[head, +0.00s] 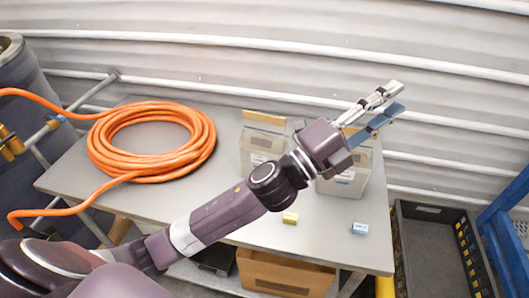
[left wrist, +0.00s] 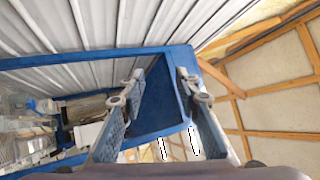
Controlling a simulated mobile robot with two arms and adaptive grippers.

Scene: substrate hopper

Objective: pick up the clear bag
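Two clear, see-through containers stand on the grey table; from here I cannot tell for sure which is a bag. The left one (head: 262,150) has an orange-yellow strip along its top. The right one (head: 345,184) is partly hidden behind my left gripper. Blurred clear shapes (left wrist: 28,135) show at that view's left edge. My right gripper is not in view.
A coiled orange hose (head: 150,175) covers the table's (head: 235,245) left part. A small yellow block (head: 290,218) and a small blue block (head: 360,229) lie near the front. A cardboard box (head: 280,272) sits below. A dark crate (head: 435,250) and blue frame (head: 510,225) stand right.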

